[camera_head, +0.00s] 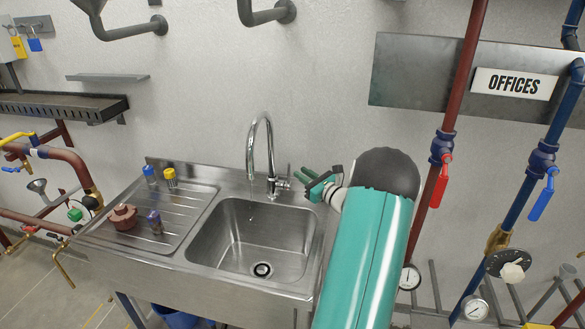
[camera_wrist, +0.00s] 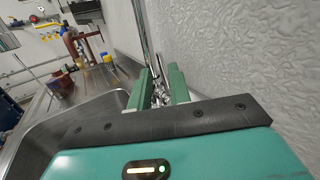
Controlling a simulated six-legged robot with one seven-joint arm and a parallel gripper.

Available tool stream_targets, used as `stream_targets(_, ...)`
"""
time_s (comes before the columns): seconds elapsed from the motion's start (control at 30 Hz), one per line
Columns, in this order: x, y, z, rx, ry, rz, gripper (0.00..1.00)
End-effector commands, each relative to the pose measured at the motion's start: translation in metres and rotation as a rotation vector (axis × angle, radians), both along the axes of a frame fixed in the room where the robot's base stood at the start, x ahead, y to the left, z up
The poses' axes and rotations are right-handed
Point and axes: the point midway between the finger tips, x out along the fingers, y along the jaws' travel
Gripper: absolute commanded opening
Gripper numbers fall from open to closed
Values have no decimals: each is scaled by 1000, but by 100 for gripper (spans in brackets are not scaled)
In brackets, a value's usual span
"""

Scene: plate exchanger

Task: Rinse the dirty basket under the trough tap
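The steel trough (camera_head: 310,283) has an empty bowl with a round drain. Its chrome tap (camera_head: 270,150) arches over the bowl, with a thin trickle or drops below the spout. My gripper (camera_head: 312,180) is just right of the tap's side lever (camera_head: 284,184). In the wrist view its two green fingers (camera_wrist: 160,88) are apart, with chrome tap parts showing between and beyond them. I see no contact clearly. On the drainboard (camera_head: 165,200) stand a brown-red housing (camera_head: 123,217) and a small purple-topped cylinder (camera_head: 155,221). I cannot tell which thing is the dirty basket.
A blue-capped item (camera_head: 150,174) and a yellow-capped item (camera_head: 170,177) stand at the drainboard's back. The wall (camera_head: 330,80) is close behind the tap. Red (camera_head: 455,100) and blue (camera_head: 560,120) pipes with valves rise at right. The bowl is clear.

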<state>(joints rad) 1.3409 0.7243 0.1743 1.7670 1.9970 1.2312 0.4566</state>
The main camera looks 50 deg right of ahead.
Motion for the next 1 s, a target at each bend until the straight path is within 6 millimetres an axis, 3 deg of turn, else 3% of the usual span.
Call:
stream_targets(0.1,-24,4,-1,0,1,-2,19)
stream_targets(0.3,-45,8,-4,1,0,-1,19)
stream_targets(1.0,-47,8,-4,0,0,0,19)
